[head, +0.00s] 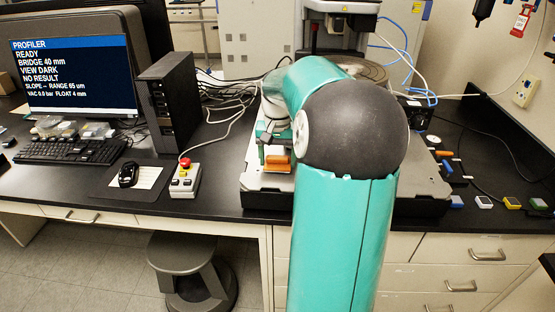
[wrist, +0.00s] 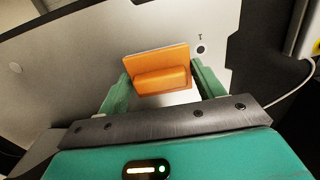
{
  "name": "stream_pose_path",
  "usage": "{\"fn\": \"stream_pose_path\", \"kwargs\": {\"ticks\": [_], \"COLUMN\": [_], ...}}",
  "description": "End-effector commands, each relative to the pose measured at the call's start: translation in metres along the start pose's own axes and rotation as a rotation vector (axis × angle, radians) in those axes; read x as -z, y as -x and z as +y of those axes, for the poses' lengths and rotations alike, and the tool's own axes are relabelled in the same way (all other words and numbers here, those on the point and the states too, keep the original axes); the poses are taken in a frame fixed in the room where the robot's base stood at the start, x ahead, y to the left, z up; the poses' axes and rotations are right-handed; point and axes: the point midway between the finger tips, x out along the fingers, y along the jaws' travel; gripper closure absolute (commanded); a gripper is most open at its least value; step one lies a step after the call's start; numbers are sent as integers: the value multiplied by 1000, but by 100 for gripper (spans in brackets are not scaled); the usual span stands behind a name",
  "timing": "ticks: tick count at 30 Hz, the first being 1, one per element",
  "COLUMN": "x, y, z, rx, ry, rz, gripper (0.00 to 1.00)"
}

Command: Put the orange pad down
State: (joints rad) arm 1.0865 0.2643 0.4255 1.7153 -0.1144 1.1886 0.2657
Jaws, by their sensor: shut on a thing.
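The orange pad (wrist: 158,57) shows in the wrist view as a flat orange piece with a raised block on its near side. My gripper (wrist: 161,72) has its two green fingers on either side of that block, shut on it. In the head view the orange pad (head: 278,166) is low over the grey plate of the profiler (head: 262,190), near its left front part, with my gripper (head: 276,152) at it. I cannot tell whether the pad touches the plate. My arm hides much of the profiler.
Small coloured blocks (head: 484,202) lie on the bench at right. The monitor (head: 72,75) reads "READY" and "NO RESULT".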

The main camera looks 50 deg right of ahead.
Motion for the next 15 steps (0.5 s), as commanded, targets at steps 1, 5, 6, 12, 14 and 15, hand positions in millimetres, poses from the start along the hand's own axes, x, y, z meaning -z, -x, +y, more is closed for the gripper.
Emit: {"fn": "stream_pose_path", "kwargs": {"ticks": [1, 5, 6, 12, 14, 15], "x": [0, 0, 0, 0, 0, 0], "y": [-6, -7, -7, -10, -11, -11], "z": [0, 0, 0, 0, 0, 0], "rx": [0, 0, 0, 0, 0, 0], "ry": [1, 1, 1, 1, 0, 0], "rz": [-1, 2, 1, 1, 1, 1], "gripper": [51, 51, 51, 51, 27, 19]}}
